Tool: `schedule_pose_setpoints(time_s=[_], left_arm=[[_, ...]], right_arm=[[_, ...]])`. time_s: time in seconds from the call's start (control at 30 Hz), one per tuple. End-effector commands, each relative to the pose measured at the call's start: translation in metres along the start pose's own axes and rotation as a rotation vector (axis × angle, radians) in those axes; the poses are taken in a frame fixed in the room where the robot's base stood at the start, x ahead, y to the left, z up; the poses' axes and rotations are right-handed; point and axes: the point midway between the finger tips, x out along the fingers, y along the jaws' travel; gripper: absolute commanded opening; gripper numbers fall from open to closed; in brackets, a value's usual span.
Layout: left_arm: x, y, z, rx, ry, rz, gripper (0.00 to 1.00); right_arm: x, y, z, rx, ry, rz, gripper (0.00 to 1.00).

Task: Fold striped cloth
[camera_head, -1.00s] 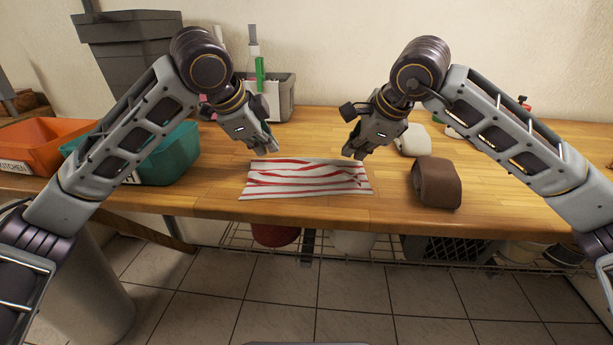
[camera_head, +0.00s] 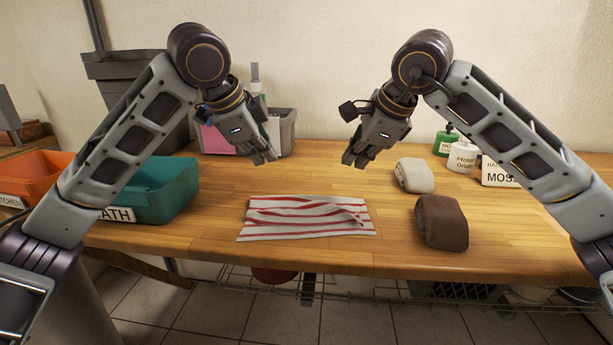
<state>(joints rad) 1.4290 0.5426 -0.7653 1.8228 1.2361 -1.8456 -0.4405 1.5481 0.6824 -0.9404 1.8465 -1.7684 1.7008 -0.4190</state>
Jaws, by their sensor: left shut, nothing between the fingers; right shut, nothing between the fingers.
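The striped cloth (camera_head: 300,218), white with red stripes, lies on the wooden table. It is a wide, short strip with wrinkles and a small raised crease near its right end. My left gripper (camera_head: 264,160) is shut and empty, above and behind the cloth's left part. My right gripper (camera_head: 354,161) is shut and empty, above and behind the cloth's right part. Neither gripper touches the cloth.
A brown rolled cloth (camera_head: 441,222) and a white rolled cloth (camera_head: 414,175) lie right of the striped cloth. A teal bin (camera_head: 158,205) and an orange bin (camera_head: 35,172) stand left. A grey caddy (camera_head: 287,130) and several bottles (camera_head: 462,157) stand behind. The table (camera_head: 300,257) is clear around the striped cloth.

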Motion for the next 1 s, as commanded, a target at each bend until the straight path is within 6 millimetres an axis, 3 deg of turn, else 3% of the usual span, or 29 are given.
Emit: schedule_pose_setpoints(time_s=[1.0], left_arm=[[-0.076,-0.041,-0.027,0.0,0.0,0.0,0.0]], right_arm=[[-0.076,-0.042,0.026,0.001,0.0,-0.001,0.0]])
